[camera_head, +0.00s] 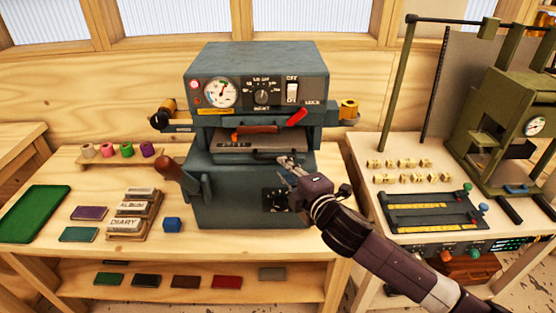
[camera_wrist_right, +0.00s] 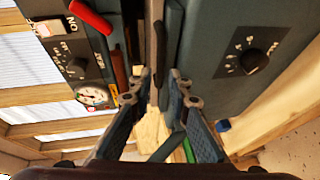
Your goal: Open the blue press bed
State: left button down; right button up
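The blue-grey press (camera_head: 262,58) stands at the middle of the wooden bench. Its bed (camera_head: 232,147) is a flat plate in the gap between the upper housing and the lower body (camera_head: 228,200). My right gripper (camera_head: 288,164) is at the bed's front edge, right of centre. In the right wrist view its two fingers (camera_wrist_right: 162,78) are spread, with a dark bar (camera_wrist_right: 159,45) along the press front in line with the gap between them. I cannot tell whether they touch it. My left gripper is not in view.
A brown-knobbed lever (camera_head: 168,168) sticks out at the press's left. A DIARY block rack (camera_head: 134,215), a blue cube (camera_head: 172,225) and a green tray (camera_head: 34,212) stand left. An olive press (camera_head: 510,125) and brass pieces (camera_head: 400,170) are on the right table.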

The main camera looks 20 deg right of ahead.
jog(key=x, duration=0.5)
jog(key=shift+p, duration=0.4)
grip_shut()
